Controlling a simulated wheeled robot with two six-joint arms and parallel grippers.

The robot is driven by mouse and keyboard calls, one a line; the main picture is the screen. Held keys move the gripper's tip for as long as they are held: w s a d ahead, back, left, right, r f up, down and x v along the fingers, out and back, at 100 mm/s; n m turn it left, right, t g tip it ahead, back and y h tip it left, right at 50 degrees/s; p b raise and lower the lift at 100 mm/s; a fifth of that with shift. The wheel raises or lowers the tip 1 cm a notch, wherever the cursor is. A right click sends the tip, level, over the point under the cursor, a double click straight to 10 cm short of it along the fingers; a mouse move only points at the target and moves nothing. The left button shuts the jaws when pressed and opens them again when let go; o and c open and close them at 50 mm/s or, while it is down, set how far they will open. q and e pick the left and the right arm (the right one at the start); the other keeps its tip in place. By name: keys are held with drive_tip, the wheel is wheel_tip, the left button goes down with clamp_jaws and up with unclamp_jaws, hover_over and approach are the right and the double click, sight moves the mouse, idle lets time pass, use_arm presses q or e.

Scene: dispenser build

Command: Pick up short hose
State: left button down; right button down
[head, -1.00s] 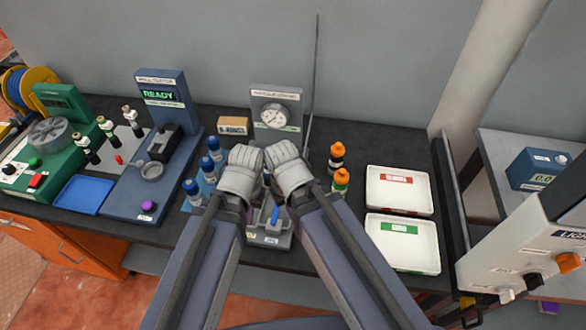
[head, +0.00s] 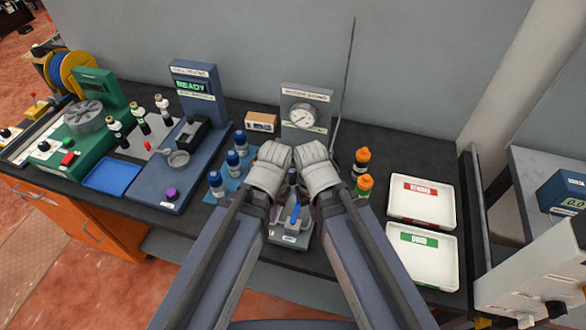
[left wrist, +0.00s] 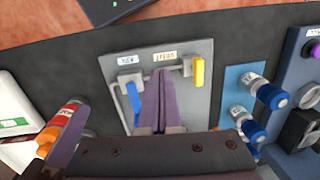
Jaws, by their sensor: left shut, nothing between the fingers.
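I cannot make out a short hose in either view. My left gripper (left wrist: 160,85) is shut and empty, its two purple-grey fingers together over a grey plate (left wrist: 185,110). The plate has two labels, a blue lever-like piece (left wrist: 134,103) left of the fingers and a yellow one (left wrist: 198,72) to the right. In the head view the blue piece (head: 295,213) shows between my forearms. My two wrists are side by side there and hide the gripper fingers. I cannot see whether my right gripper is open or shut.
Blue-capped bottles (head: 233,163) stand left of my wrists, orange-capped bottles (head: 362,158) to the right. A gauge (head: 304,115) stands behind, beside a small cardboard box (head: 260,122). Two white trays (head: 421,217) lie at the right. Blue and green devices fill the left side.

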sight(293, 156)
use_arm(q)
drive_tip(key=c, duration=1.6)
unclamp_jaws()
drive_tip(key=c, duration=0.6)
unclamp_jaws()
drive_tip(key=w+d+r+t+h+p, duration=0.1)
drive_tip(key=w+r, duration=0.1)
drive_tip(key=w, duration=0.3)
drive_tip(key=w+d+r+t+h+p, duration=0.1)
drive_tip(key=w+d+r+t+p, duration=0.1)
drive_tip(key=w, duration=0.4)
drive_tip(key=w+d+r+t+p, duration=0.1)
drive_tip(key=w+d+r+p, duration=0.1)
drive_tip(key=w, duration=0.3)
drive_tip(key=shift+w+d+r+h, duration=0.2)
drive_tip(key=shift+r+h, duration=0.2)
drive_tip(key=shift+r, duration=0.05)
drive_tip(key=shift+c, duration=0.2)
drive_tip(key=shift+o, duration=0.8)
drive_tip(key=shift+w+t, duration=0.1)
drive_tip(key=shift+t, duration=0.2)
drive_tip(key=shift+o, duration=1.4)
drive_tip(key=shift+f+b, duration=0.3)
drive_tip(key=shift+f, duration=0.15)
drive_tip(key=b+x, duration=0.6)
drive_tip(key=x, duration=0.1)
drive_tip(key=shift+f+b, duration=0.15)
drive_tip(key=shift+b, duration=0.15)
